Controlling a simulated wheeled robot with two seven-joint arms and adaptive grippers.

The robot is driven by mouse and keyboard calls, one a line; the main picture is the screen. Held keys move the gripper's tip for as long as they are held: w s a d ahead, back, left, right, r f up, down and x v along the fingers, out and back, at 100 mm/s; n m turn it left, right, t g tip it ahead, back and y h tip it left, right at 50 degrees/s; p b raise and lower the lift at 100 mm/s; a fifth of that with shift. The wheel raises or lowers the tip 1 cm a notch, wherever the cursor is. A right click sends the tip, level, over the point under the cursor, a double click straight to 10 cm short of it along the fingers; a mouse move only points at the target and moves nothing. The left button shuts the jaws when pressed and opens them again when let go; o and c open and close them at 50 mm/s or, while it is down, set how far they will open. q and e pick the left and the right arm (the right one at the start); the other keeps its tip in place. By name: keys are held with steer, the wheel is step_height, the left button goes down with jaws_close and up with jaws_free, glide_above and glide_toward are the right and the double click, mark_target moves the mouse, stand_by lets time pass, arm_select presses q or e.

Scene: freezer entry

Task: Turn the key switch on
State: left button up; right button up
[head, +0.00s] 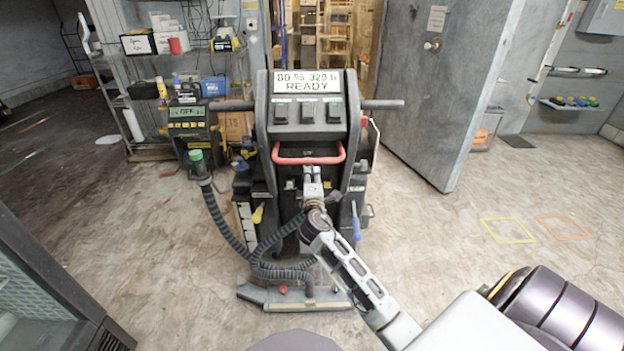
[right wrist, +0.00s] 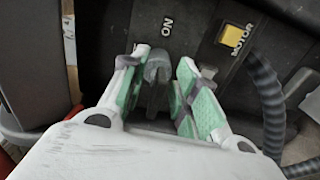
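The scrubber machine (head: 308,160) stands upright ahead of me, its display (head: 300,80) reading "80 % 320 h READY". My right gripper (head: 312,175) is at its front, just below the red handle bar (head: 309,158). In the right wrist view, the dark grey key (right wrist: 157,75) stands between the green-padded fingers of this gripper (right wrist: 160,88). The fingers are apart, one on each side of the key; I cannot tell whether either touches it. The word "ON" (right wrist: 167,27) is printed just above the key. The key switch is hidden in the head view. My left gripper is not in view.
A yellow-marked "MOTOR" control (right wrist: 233,38) sits right of the key, with a ribbed hose (right wrist: 270,100) beyond. A shelf rack (head: 150,60) stands behind at left, a grey door (head: 440,80) behind at right. The floor around the machine is mostly clear.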

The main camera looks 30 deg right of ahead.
steer(key=v, duration=1.2)
stand_by(0.4)
steer(key=shift+d, duration=0.15)
stand_by(0.5)
